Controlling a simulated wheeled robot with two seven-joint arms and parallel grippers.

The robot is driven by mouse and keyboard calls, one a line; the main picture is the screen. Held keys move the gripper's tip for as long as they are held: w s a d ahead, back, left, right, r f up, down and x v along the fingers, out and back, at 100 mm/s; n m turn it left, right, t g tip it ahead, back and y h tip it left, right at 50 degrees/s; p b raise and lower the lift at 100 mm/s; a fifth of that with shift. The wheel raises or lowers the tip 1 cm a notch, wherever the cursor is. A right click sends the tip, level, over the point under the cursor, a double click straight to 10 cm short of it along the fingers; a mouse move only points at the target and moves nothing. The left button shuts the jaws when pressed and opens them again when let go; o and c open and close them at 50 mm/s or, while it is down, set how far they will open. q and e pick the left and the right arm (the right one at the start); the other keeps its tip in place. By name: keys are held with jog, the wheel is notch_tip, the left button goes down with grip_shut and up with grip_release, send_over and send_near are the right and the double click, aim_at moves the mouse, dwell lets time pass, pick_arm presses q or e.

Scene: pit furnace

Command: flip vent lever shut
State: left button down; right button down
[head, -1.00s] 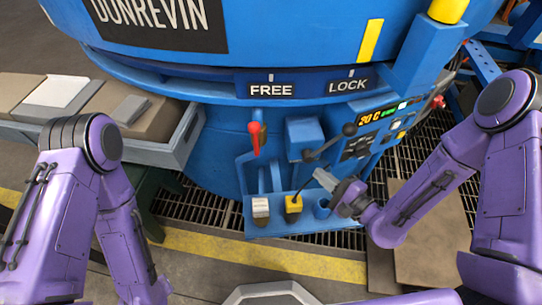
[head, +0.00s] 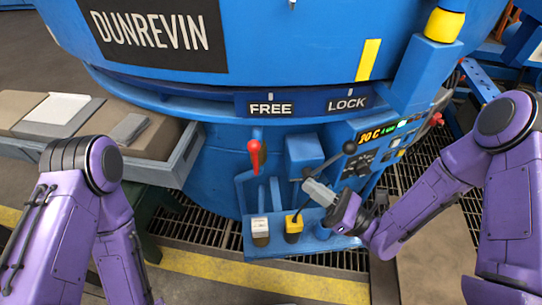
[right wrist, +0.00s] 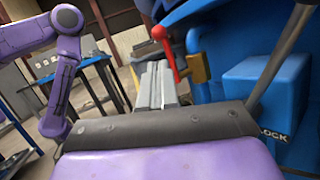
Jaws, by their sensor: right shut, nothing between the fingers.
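A lever with a red handle (head: 254,152) stands upright on the blue furnace front, below the FREE sign; it also shows in the right wrist view (right wrist: 164,46), beside a brass-coloured block. A second lever with a black knob (head: 349,147) slants down-left under the LOCK sign. No readable label tells me which is the vent lever. My right gripper (head: 308,186) is shut and empty, its grey fingers close to the lower end of the black-knobbed lever; I cannot tell whether they touch. The wrist view shows the fingers (right wrist: 155,82) pointing toward the red handle. My left gripper is not in view.
A blue shelf (head: 325,247) below holds a white-topped block (head: 260,230) and a yellow block (head: 293,226) with a cable. A lit control panel (head: 378,140) is at the right. A grey-edged bench (head: 150,172) stands at the left. Floor grating lies beneath.

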aim_at(256, 155)
jog(key=p+x, duration=0.1)
jog(key=x, duration=1.1)
jog(key=shift+a+r, duration=0.15)
jog(key=shift+a, duration=0.1)
jog(key=shift+w, duration=0.1)
